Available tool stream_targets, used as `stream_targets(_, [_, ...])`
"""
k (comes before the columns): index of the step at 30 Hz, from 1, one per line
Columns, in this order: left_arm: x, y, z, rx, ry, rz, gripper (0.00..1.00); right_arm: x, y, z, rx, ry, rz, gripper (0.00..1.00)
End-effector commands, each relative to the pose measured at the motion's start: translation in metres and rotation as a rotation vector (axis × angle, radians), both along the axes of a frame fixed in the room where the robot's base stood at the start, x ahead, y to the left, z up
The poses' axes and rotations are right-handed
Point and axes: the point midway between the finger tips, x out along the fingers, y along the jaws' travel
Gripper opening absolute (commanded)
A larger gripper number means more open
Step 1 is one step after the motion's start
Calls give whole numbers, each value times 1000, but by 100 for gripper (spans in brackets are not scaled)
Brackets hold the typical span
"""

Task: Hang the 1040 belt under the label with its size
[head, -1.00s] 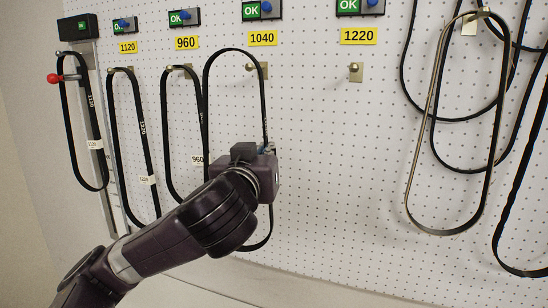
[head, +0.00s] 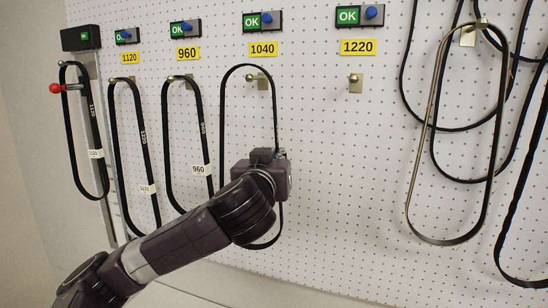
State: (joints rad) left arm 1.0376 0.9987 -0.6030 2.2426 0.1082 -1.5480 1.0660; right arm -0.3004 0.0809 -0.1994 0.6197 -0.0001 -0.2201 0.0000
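My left gripper (head: 283,155) is at the right strand of a black belt (head: 223,115) and holds it up in front of the pegboard. The fingers are mostly hidden behind the gripper body. The belt's top arc stands just above the metal peg (head: 259,81) under the yellow 1040 label (head: 263,49). In the picture the peg lies inside the loop; I cannot tell whether the belt is over it in depth. The gripper and forearm hide part of the lower loop. No size print is readable on this belt. My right gripper is not in view.
Belts hang under the 960 label (head: 187,54) and 1120 label (head: 131,58), and on the tester (head: 85,65) with a red knob at left. The peg (head: 355,83) under the 1220 label (head: 357,47) is bare. Several belts hang at right, including one narrow loop (head: 412,215).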

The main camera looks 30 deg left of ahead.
Motion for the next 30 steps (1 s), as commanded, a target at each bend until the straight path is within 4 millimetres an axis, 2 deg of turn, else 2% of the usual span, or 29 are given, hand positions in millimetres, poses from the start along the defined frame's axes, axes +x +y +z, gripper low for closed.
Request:
stream_targets(17, [34, 9, -1, 0, 0, 2, 0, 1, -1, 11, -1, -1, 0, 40])
stream_targets(21, [40, 9, -11, -1, 0, 0, 0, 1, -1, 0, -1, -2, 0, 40])
stream_targets(30, [44, 11, -20, 0, -1, 0, 0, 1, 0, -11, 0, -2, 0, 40])
